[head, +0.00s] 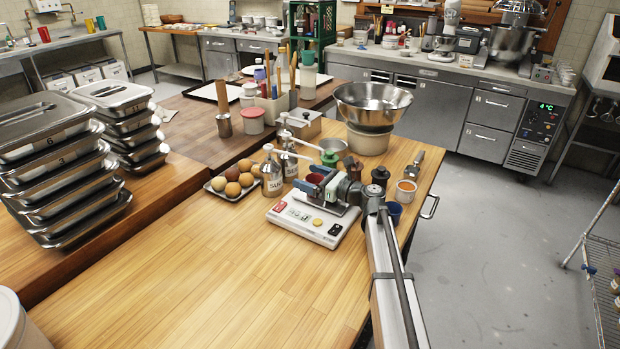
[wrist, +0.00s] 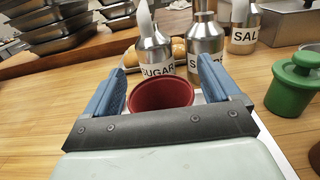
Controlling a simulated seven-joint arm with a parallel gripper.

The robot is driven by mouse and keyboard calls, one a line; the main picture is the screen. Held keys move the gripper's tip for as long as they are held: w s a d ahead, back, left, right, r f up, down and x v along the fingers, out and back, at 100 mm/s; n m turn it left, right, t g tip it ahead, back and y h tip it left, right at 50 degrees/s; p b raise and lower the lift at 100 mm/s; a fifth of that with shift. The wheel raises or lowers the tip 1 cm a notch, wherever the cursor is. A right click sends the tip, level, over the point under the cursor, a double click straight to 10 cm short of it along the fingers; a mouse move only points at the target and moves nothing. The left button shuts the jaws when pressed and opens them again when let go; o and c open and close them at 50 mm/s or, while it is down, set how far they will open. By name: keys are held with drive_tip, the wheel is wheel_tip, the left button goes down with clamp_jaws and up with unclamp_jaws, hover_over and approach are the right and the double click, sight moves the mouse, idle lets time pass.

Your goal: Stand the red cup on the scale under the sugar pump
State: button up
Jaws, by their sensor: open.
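The red cup (wrist: 160,94) is between the two blue fingers of my gripper (wrist: 164,80) in the wrist view. The fingers are open, with a gap to the cup on each side. In the head view my gripper (head: 322,187) is over the back of the white scale (head: 312,228), and the cup's red rim (head: 315,178) shows beside it. The cup's base is hidden, so its contact with the scale is unclear. The sugar pump (wrist: 157,58), a metal bottle labelled SUGAR, stands just behind the cup. Its nozzle's position over the cup cannot be told.
Another pump bottle (wrist: 206,55) and a SALT bottle (wrist: 243,28) stand behind to the right. A green knobbed object (wrist: 290,90) is close on the right. A tray of buns (head: 232,184) lies left of the bottles. The front wooden tabletop (head: 210,270) is clear.

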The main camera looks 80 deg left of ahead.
drive_tip(key=v, duration=1.1)
drive_tip(key=shift+w+d+r, duration=0.15)
drive_tip(key=shift+w+d, duration=0.1)
drive_tip(key=shift+d, duration=0.05)
drive_tip(key=shift+w, duration=0.1)
